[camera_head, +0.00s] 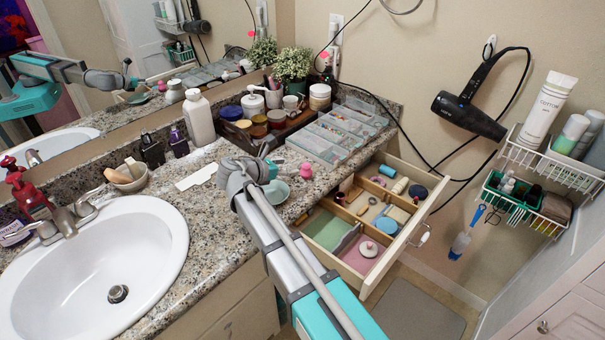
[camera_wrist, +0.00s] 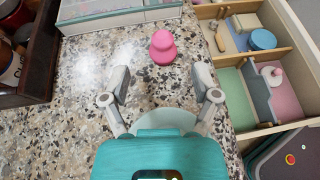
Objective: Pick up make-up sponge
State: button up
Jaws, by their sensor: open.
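The pink make-up sponge (camera_head: 305,170) stands on the speckled counter near its front edge, left of the open drawer. In the wrist view the sponge (camera_wrist: 163,48) has a rounded top and a wider base, and lies ahead of the fingertips, roughly centred between them. My gripper (camera_wrist: 163,76) is open and empty above the counter, with its fingers apart on either side. In the head view my arm hides much of the gripper, which is a little left of the sponge. Nothing touches the sponge.
A pale green dish (camera_head: 277,192) lies close to my gripper. A clear compartment box (camera_head: 322,150) stands just behind the sponge. The open drawer (camera_head: 375,277) holds several small items. A dark wooden tray (camera_wrist: 37,75) with jars is at the left. The sink (camera_head: 75,270) is farther left.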

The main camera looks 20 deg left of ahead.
aim_at(303, 167)
jog(key=shift+b+x, duration=0.35)
jog(key=shift+x, duration=1.15)
jog(key=shift+f+b+x, duration=0.15)
jog(key=shift+b+x, duration=0.35)
jog(key=shift+x, duration=0.45)
jog(key=shift+f+b+x, duration=0.15)
jog(key=shift+b+x, duration=0.35)
jog(key=shift+x, duration=0.45)
jog(key=shift+w+d+f, duration=0.2)
jog(key=shift+w+d, duration=0.15)
jog(key=shift+w, duration=0.1)
jog(key=c, duration=0.9)
